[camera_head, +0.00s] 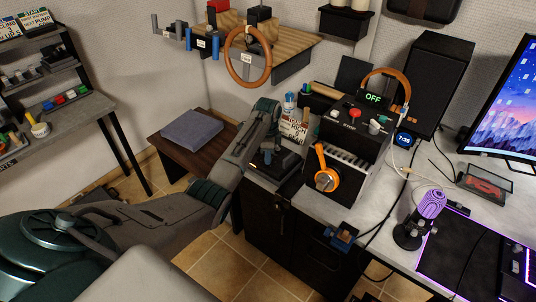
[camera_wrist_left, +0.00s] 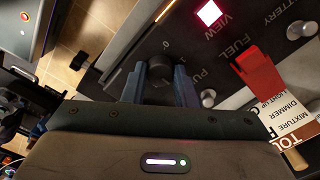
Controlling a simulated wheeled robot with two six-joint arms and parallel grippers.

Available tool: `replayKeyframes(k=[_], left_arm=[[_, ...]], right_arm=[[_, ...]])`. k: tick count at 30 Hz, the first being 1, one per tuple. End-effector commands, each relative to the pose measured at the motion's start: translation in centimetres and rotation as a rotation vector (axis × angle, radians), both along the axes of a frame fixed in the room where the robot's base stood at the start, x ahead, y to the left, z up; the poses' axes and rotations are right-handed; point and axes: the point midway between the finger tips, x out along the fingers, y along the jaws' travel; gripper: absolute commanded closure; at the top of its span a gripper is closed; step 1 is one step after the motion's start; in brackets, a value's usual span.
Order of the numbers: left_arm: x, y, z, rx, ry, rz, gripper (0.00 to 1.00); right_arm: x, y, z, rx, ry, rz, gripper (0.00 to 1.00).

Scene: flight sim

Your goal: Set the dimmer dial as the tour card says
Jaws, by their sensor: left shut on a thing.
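My left gripper (camera_wrist_left: 160,85) has its two blue fingers on either side of a dark round dial knob (camera_wrist_left: 160,67) on a grey panel, closed on it. Marks including 0 show beside the knob; its pointer is not clear. In the head view, my left gripper (camera_head: 270,150) reaches down to the small dark panel left of the console, and the dial is hidden there. The tour card (camera_wrist_left: 285,117) stands beside the panel; its words MIXTURE and DIMMER show upside down, but no setting is readable. The card also shows in the head view (camera_head: 293,128). My right gripper is not in view.
A red switch cover (camera_wrist_left: 259,75) and a lit VIEW button (camera_wrist_left: 210,14) sit close to my left fingers. The console (camera_head: 345,137) with an orange-handled lever (camera_head: 327,172) and an OFF display (camera_head: 373,97) stands to the right. A purple microphone (camera_head: 428,207) is farther right.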

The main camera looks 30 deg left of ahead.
Motion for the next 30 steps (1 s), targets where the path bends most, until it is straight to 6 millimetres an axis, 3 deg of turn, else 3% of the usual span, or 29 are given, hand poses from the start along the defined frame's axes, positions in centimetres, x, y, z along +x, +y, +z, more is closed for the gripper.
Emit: replayKeyframes(k=[11,30], left_arm=[[0.1,0.0,0.5,0.0,0.0,0.118,0.97],[0.1,0.0,0.5,0.0,0.003,0.697,0.97]], right_arm=[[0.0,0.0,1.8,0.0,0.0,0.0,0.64],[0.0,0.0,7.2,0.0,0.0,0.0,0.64]])
